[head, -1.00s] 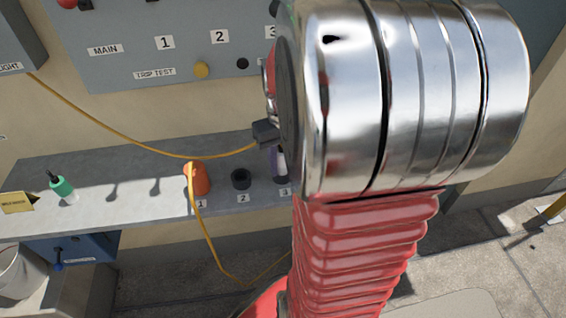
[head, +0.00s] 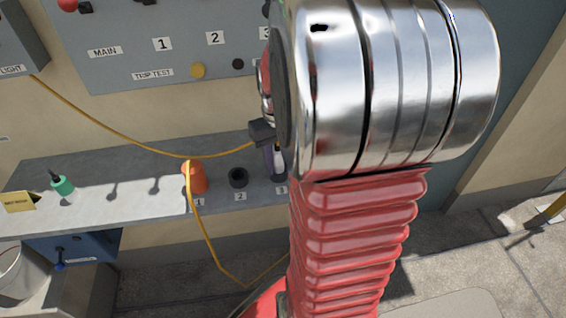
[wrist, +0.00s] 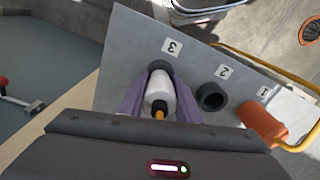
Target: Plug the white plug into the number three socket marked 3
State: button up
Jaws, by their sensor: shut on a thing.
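The white plug (wrist: 159,92) is between the purple fingers of my gripper (wrist: 160,98), with an orange-yellow cable end toward the wrist. The gripper is shut on it. The plug's front end is at the dark ring of the number three socket (wrist: 158,67), beside the label 3 (wrist: 172,47). I cannot tell whether the plug is in the ring or just above it. In the head view my gripper (head: 272,160) shows partly at the shelf's right, above the label 3 (head: 281,190). My arm hides the rest there.
The number two socket (wrist: 211,96) is empty. An orange plug (wrist: 263,122) sits at socket 1, its yellow cable (head: 203,225) hanging off the shelf (head: 130,195). A green object (head: 62,186) and a yellow tag (head: 18,201) are at the left. A grey panel (head: 130,60) stands behind.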

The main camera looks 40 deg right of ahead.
jog(key=shift+s+f, duration=0.15)
jog(key=shift+f, duration=0.5)
jog(key=shift+s+f, duration=0.15)
jog(key=shift+f, duration=0.45)
jog(key=o, duration=0.9)
jog(key=shift+c, duration=0.2)
jog(key=shift+o, duration=1)
jog(key=shift+r, duration=0.1)
jog(key=shift+o, duration=0.6)
jog(key=shift+w+r, duration=0.1)
jog(key=shift+r, duration=0.55)
jog(key=shift+w+r, duration=0.85)
jog(key=shift+r, duration=0.15)
jog(key=r, duration=0.2)
jog(key=s+r, duration=0.1)
jog(key=r, duration=0.2)
jog(key=shift+s+r, duration=0.2)
jog(key=shift+r, duration=0.5)
